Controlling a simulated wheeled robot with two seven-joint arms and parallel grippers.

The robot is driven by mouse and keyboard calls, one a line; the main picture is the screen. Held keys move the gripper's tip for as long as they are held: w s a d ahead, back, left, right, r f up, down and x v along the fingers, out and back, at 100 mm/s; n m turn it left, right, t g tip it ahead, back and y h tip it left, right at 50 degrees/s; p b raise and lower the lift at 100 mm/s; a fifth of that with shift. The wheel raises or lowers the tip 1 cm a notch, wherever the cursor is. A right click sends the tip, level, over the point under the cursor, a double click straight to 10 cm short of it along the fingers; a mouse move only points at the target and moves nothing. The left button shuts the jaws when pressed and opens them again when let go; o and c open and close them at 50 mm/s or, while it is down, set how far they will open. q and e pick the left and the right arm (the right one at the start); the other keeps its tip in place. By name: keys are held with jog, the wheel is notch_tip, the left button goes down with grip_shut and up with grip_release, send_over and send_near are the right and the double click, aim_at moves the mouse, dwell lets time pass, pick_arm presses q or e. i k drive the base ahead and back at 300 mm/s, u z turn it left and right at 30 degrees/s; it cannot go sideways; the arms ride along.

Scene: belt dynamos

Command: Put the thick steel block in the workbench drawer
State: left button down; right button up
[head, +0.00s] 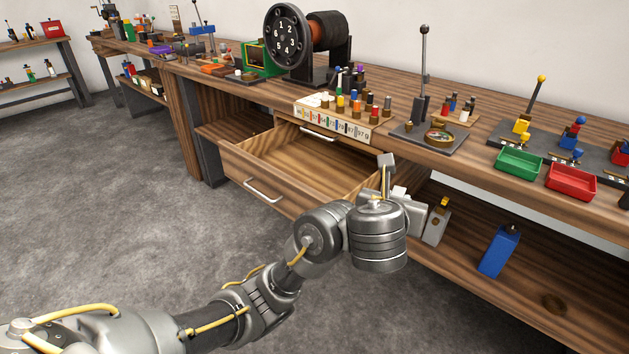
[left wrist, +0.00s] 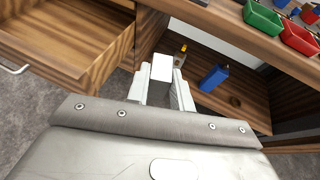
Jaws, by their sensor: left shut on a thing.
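The steel block (left wrist: 162,67) shows as a pale grey piece between the two fingers in the left wrist view. My left gripper (head: 396,190) is shut on it, just right of the open drawer's right side and below the benchtop edge. In the head view my wrist hides most of the block. The workbench drawer (head: 262,178) is pulled out and its visible floor is empty; it also shows at the left of the left wrist view (left wrist: 100,65). My right gripper is not in view.
A lower shelf (head: 465,268) holds a blue block (head: 498,252) and a grey piece with a yellow top (head: 437,222). Above are a rack of coloured pegs (head: 345,112), a lever with a gauge (head: 438,135), and green (head: 519,163) and red (head: 571,181) trays. Open floor lies left.

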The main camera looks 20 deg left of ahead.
aim_at(309, 175)
jog(key=k, duration=1.15)
jog(key=u, duration=0.55)
jog(key=i, duration=1.75)
jog(key=z, duration=0.5)
